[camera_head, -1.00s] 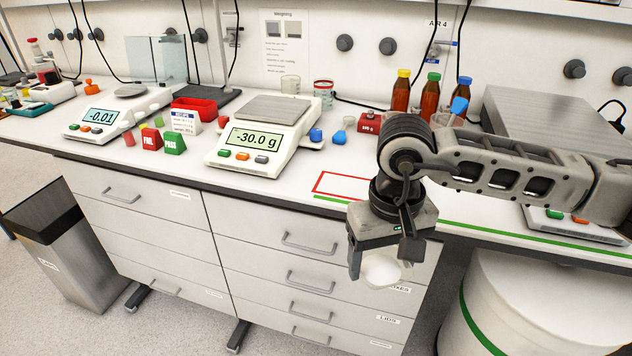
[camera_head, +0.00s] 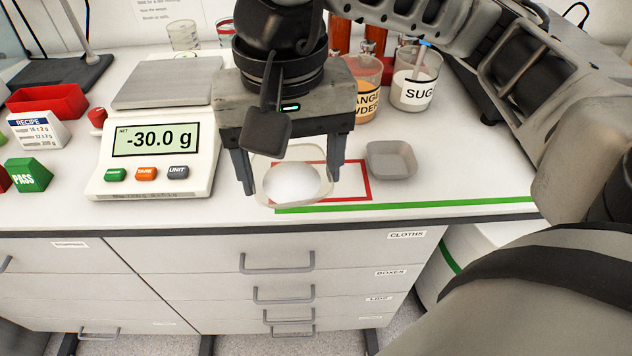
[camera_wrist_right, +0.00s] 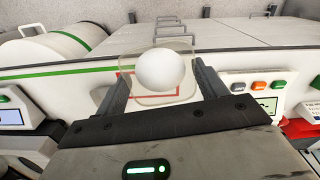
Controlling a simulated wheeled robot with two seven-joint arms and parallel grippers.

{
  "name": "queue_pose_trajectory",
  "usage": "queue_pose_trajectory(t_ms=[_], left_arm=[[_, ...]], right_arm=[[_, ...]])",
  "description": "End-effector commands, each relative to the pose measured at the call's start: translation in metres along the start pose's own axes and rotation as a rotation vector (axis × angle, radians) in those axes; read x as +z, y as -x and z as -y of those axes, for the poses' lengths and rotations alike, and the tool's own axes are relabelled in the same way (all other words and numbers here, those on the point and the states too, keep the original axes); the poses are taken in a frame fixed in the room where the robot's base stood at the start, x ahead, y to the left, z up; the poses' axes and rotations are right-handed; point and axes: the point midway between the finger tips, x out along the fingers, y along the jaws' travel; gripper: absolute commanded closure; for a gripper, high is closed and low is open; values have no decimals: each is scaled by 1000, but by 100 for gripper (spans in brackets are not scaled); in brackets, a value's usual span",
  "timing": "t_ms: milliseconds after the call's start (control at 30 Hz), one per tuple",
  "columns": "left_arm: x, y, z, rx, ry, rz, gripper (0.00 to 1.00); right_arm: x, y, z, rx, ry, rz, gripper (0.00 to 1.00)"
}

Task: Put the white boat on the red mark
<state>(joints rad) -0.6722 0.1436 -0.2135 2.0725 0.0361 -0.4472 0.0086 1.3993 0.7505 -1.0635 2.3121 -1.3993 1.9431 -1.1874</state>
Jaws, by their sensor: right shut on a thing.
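The white boat (camera_head: 263,166) is a shallow dish holding a rounded white heap (camera_head: 292,183). My right gripper (camera_head: 292,178) is shut on the boat, one finger on each side. The boat looks roughly level. It also shows between the fingers in the right wrist view (camera_wrist_right: 126,64). The red mark (camera_head: 368,181) is a rectangular outline on the white counter. The boat covers its left part in the head view, and part of the outline shows behind the boat in the wrist view (camera_wrist_right: 130,95). I cannot tell the exact gap between boat and counter. My left gripper is not in view.
A grey empty boat (camera_head: 391,162) stands just right of the mark. A scale (camera_head: 155,150) reading -30.0 g stands to the left. Behind are the orange powder beaker (camera_head: 367,90) and sugar beaker (camera_head: 415,92). A green line (camera_head: 440,204) runs along the counter's front edge.

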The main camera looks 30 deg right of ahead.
Motion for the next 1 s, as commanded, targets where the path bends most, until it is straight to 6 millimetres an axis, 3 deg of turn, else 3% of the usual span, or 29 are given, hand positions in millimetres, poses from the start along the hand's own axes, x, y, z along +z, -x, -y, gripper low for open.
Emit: queue_pose_trajectory(t_ms=[100, 267, 367, 667, 800, 1000], left_arm=[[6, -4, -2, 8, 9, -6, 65], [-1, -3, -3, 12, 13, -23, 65], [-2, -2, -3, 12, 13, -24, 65], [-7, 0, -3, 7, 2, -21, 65], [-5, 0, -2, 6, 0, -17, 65], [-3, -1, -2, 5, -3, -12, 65]], right_arm=[[22, 7, -13, -3, -86, -3, 55], [28, 12, -24, 0, -155, 3, 55], [14, 5, -29, 4, -168, 7, 55], [-58, -27, -46, 5, -167, 7, 54], [-78, -55, -49, 4, -162, 8, 54], [-93, -74, -52, 0, -158, 4, 54]])
